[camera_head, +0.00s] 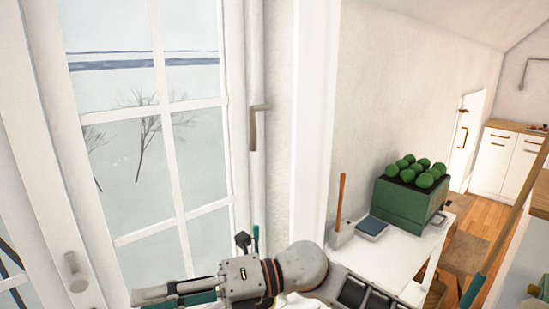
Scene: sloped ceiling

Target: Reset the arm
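My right arm (300,268) lies across the bottom of the head view, in front of the window and the white table. It is grey with a dark wrist band. Its gripper (165,295) points left, low in front of the window frame. The fingers are seen edge-on near the bottom edge, with teal parts beside them. I cannot tell how far apart they are, and I see nothing clearly held. My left gripper is not in view.
A tall white window (150,180) with a handle (255,128) fills the left. A white table (385,262) holds a green crate (405,208) of round green things, a small blue-topped box (371,228) and a wooden-handled tool (341,210). White cabinets (505,165) stand at the far right.

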